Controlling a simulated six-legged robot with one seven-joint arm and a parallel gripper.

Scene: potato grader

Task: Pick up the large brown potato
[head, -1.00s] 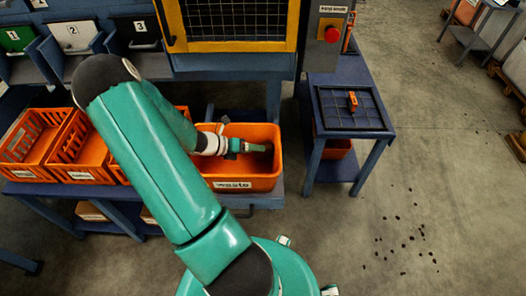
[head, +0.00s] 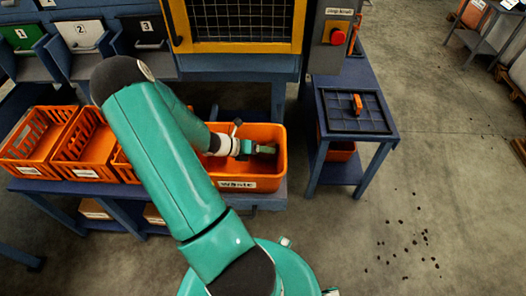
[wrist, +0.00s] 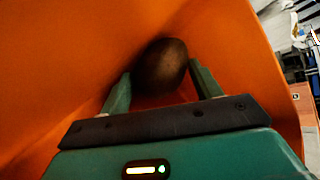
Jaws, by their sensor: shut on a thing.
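The large brown potato (wrist: 161,64) shows in the wrist view between the two fingers of my gripper (wrist: 158,88). My gripper is shut on it, inside the orange bin labelled "waste" (head: 250,184). In the head view my gripper (head: 268,149) is small and low in that bin, near its right wall. The potato is too dark and small there to make out clearly. The bin's orange walls surround the potato in the wrist view, and its underside is hidden.
Several orange crates (head: 40,137) stand left of the bin on the blue bench. A dark-topped side table (head: 352,125) with a small orange object stands to the right. The yellow-framed grader window (head: 240,50) is behind. Dark crumbs (head: 410,240) lie on the otherwise open floor at right.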

